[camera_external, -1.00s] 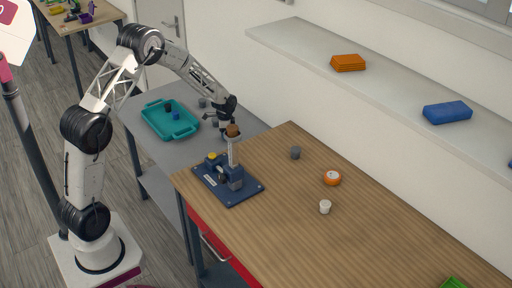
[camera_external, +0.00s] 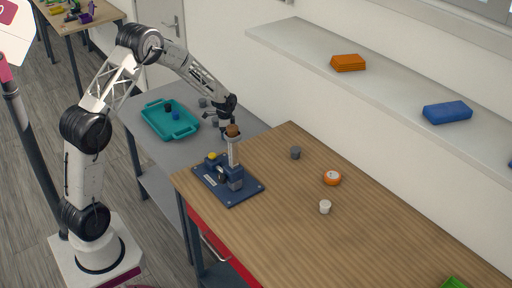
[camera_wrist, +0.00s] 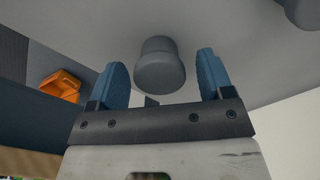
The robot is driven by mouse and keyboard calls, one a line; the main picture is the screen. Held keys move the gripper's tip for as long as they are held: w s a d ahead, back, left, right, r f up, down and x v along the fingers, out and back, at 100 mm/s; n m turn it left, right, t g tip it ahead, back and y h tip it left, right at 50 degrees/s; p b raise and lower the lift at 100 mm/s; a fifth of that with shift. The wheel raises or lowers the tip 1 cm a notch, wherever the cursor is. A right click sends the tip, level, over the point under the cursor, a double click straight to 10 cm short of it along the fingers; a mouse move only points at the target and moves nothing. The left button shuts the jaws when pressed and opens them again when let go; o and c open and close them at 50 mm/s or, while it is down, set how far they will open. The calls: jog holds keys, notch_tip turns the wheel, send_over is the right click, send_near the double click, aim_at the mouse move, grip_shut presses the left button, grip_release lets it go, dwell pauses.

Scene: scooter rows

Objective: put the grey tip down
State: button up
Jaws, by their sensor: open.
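A grey tip (camera_wrist: 160,66) stands on the grey side table, between and slightly beyond my gripper's blue fingertips in the wrist view. There is a gap on both sides of it, and neither finger touches it. My gripper (camera_wrist: 160,75) is open and empty. In the external view my gripper (camera_external: 222,122) is low over the side table, beside a grey tip (camera_external: 214,121), partly hidden behind the post of the blue stand. Another grey tip (camera_external: 202,103) stands farther back, and a third grey piece (camera_external: 295,153) stands on the wooden table.
A teal tray (camera_external: 152,126) holds a black and a blue piece. The blue stand (camera_external: 228,190) with a brown-topped post (camera_external: 233,150) is close to my gripper.

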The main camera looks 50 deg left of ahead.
notch_tip(320, 180, up, 11)
jog(key=shift+r, duration=0.15)
dwell(0.4)
dwell(0.6)
jog(key=shift+r, duration=0.1)
jog(key=s+d+r+n+t, duration=0.1)
jog(key=s+d+r+n, duration=0.1)
jog(key=s+d+r, duration=0.7)
jog(key=s+d+r+n, duration=0.1)
jog(key=s+d+r, duration=0.6)
jog(key=s+r, duration=0.45)
jog(key=s+d+n, duration=0.1)
jog(key=s+d, duration=0.2)
jog(key=s, duration=0.6)
jog(key=s+d+r+n+t, duration=0.1)
jog(key=s+d, duration=0.2)
jog(key=s, duration=0.7)
jog(key=s+d+n, duration=0.2)
jog(key=s+d, duration=0.1)
jog(key=s, duration=0.7)
jog(key=shift+d+r+t, duration=0.2)
jog(key=shift+r+t, duration=0.1)
jog(key=shift+r, duration=0.05)
